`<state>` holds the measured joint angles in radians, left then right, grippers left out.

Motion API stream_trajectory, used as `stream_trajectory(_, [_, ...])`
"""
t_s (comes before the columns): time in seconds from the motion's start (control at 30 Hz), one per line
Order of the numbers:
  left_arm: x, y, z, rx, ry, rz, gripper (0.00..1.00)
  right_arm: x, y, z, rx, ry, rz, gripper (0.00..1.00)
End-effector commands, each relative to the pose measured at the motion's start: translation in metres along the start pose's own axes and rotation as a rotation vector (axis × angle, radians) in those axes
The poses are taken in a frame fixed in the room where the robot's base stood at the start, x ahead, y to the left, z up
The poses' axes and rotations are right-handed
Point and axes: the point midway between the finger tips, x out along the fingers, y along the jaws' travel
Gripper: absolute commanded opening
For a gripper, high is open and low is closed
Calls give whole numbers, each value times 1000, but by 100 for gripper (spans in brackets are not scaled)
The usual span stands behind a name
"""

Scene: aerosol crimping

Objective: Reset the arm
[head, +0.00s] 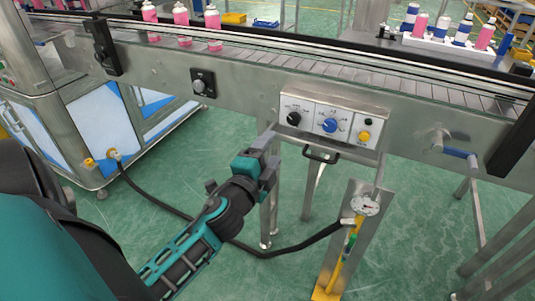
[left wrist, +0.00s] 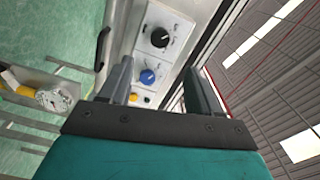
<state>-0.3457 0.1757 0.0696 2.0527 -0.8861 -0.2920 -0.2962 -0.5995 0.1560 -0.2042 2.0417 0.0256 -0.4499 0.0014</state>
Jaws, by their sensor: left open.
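My left gripper (head: 268,150) is in the middle of the head view, in front of the conveyor frame and left of the control box (head: 331,122). In the left wrist view its two fingers (left wrist: 158,88) are apart with nothing held between them. The control box, with a black knob (head: 293,118), a blue knob (head: 330,125) and a yellow button (head: 364,136), also shows beyond the fingers in the left wrist view (left wrist: 150,42). The gripper looks apart from the knobs. My right gripper is not in view.
Several pink cans (head: 181,22) stand on the conveyor (head: 300,62). A white rack (head: 455,45) holds cans at the back right. A gauge (head: 365,205) on a metal post stands below the box, with a black hose (head: 290,250). Green floor (head: 240,270) is open in front.

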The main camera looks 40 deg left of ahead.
Motion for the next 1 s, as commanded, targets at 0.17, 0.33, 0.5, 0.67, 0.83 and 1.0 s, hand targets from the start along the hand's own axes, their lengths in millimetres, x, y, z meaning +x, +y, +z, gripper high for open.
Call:
stream_trajectory(0.17, [-8,0,0,0,0,-1,63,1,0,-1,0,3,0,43])
stream_trajectory(0.33, [-8,0,0,1,0,-1,63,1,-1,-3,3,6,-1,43])
stream_trajectory(0.5, [-8,0,0,1,0,0,63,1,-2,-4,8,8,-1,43])
stream_trajectory(0.67, [-8,0,0,1,0,0,63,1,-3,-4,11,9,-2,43])
stream_trajectory(0.83, [-16,13,-6,-100,7,68,63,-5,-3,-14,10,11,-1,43])
stream_trajectory(1.0, [-54,61,-30,-457,-6,305,63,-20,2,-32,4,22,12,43])
